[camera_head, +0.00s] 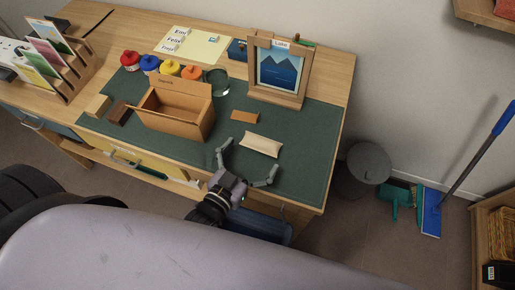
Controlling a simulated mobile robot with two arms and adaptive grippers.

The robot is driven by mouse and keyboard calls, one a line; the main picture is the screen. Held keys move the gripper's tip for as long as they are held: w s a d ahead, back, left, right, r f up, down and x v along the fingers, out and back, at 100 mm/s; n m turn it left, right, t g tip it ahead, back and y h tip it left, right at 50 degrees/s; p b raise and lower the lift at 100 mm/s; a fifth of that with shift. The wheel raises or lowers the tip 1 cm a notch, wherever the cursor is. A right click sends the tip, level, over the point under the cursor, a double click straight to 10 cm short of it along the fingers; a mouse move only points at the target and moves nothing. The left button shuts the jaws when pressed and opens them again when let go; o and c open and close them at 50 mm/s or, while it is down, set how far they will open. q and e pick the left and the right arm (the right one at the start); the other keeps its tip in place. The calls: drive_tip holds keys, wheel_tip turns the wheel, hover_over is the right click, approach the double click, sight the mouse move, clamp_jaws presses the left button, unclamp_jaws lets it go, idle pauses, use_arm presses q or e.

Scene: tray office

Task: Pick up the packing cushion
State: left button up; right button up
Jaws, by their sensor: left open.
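The packing cushion (261,145) is a pale beige pillow shape lying flat on the dark green desk mat (308,152), right of the open cardboard box. My left gripper (247,161) is open and empty at the front edge of the desk. Its two fingers are spread apart and point toward the cushion, one to its left and one in front of it. I cannot tell whether they touch the mat. My right gripper does not show.
An open cardboard box (176,122) stands left of the cushion. An orange-brown block (245,117) lies just behind it. A framed mountain picture (279,72) stands at the back right. Several coloured pots line the back. The mat right of the cushion is clear.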

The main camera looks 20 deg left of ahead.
sight(253, 155)
use_arm(q)
drive_tip(key=shift+x, duration=1.5)
drive_tip(key=shift+c, duration=0.2)
drive_tip(key=c, duration=0.4)
drive_tip(key=shift+r, duration=0.15)
